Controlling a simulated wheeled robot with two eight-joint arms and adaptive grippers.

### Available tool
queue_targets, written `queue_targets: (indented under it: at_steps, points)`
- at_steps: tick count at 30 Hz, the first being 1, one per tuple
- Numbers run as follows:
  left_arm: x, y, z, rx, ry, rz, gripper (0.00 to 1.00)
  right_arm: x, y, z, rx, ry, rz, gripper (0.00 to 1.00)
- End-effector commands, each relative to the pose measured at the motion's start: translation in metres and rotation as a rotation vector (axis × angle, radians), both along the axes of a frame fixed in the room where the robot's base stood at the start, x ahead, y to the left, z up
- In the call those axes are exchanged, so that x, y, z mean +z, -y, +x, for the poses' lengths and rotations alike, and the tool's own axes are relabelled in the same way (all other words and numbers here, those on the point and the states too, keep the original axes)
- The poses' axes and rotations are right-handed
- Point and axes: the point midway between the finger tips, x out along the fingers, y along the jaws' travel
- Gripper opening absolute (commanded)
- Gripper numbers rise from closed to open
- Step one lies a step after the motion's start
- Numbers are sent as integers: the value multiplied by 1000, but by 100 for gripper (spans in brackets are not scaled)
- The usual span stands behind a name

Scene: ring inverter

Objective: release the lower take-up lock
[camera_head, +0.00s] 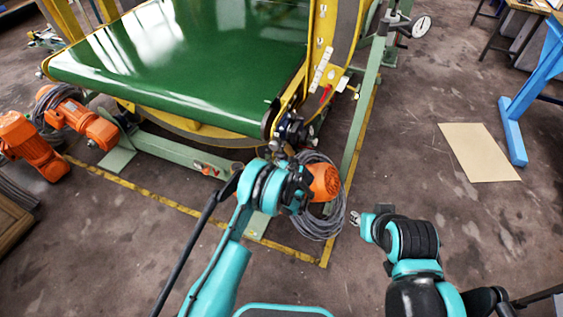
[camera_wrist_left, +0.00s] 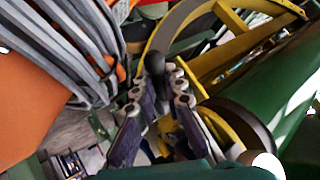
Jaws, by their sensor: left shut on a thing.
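The green conveyor belt (camera_head: 190,60) sits in a yellow frame in the head view. My left gripper (camera_head: 279,150) is at the belt's near right corner, by a dark blue-black fitting (camera_head: 292,130). In the left wrist view, my left gripper (camera_wrist_left: 158,98) is shut on a black-knobbed handle (camera_wrist_left: 155,66), which stands up between its fingertips. This seems to be the lower take-up lock; its base is hidden by the fingers. My right gripper (camera_head: 355,218) is low and apart from the machine, over the floor. Its fingers are too small to tell open from shut.
An orange motor (camera_head: 324,182) and a coil of grey cable (camera_head: 320,222) are close right of my left wrist. A green post (camera_head: 365,105) with a dial gauge (camera_head: 421,27) stands right of the machine.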

Motion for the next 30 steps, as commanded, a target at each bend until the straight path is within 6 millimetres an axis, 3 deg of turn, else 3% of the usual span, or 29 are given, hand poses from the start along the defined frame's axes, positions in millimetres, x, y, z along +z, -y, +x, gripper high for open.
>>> queue_targets:
  at_steps: [15, 30]
  points:
    - [8, -2, -4, 0, -336, 110, 0, 0, 0, 0, 0, 0, 0, 33]
    - [10, -3, -5, 1, -411, 136, 0, 0, 0, 0, 0, 0, 0, 33]
